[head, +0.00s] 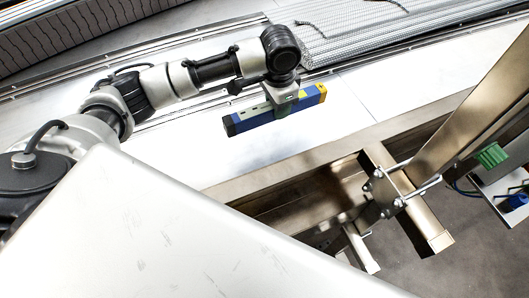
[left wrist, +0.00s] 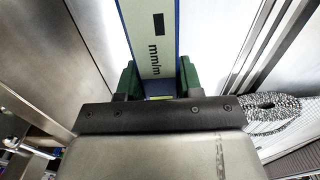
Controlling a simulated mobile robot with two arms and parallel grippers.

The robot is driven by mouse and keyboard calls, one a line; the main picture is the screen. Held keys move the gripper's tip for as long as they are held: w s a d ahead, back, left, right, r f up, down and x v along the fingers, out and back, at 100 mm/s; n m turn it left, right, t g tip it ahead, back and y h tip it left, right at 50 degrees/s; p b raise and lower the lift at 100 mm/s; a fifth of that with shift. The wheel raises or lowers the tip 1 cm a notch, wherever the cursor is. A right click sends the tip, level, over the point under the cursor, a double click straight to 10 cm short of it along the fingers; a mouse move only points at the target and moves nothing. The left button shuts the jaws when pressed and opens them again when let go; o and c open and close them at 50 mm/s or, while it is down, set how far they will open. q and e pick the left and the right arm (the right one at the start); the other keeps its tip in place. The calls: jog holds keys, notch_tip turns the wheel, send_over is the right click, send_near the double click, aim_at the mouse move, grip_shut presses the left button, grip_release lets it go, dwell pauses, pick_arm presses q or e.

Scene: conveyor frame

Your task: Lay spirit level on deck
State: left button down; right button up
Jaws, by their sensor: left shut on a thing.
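The spirit level (head: 250,119) is a blue bar with a pale top and a yellow end. In the head view it is in my left gripper (head: 284,101), over the white deck (head: 340,113). I cannot tell whether its underside touches the deck. In the left wrist view the level (left wrist: 152,35) runs up the picture between the green fingers of my left gripper (left wrist: 158,82), which is shut on it. Its lower part is hidden behind the gripper body. My right gripper is not in view.
A metal mesh belt (head: 400,22) lies beyond the deck, at the top. A steel frame beam (head: 290,165) edges the deck's near side. A slanted steel post (head: 470,115) and a bracket with bolts stand at the right. The deck right of the level is clear.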

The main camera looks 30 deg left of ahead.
aim_at(260, 117)
pick_arm(q)
jog(key=shift+w+r, duration=0.2)
jog(key=shift+r, duration=0.1)
jog(key=shift+m, duration=0.3)
jog(key=s+a+f, duration=0.1)
jog(key=s+a, duration=0.1)
jog(key=s+a+f, duration=0.1)
jog(key=s, duration=0.1)
jog(key=shift+f, duration=0.35)
jog(key=s+a+f, duration=0.2)
jog(key=s, duration=0.1)
jog(key=s+f, duration=0.1)
jog(key=s, duration=0.1)
jog(key=shift+s+a+f+p, duration=0.15)
jog(key=shift+a+f+p, duration=0.1)
jog(key=shift+a+p, duration=0.15)
jog(key=shift+s+a+f, duration=0.15)
jog(key=shift+s+f, duration=0.1)
jog(key=shift+f, duration=2)
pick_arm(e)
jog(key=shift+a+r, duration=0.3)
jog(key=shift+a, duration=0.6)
pick_arm(q)
jog(key=c, duration=1.1)
grip_release()
jog(key=shift+f, duration=0.1)
jog(key=o, duration=0.4)
jog(key=shift+c, duration=0.2)
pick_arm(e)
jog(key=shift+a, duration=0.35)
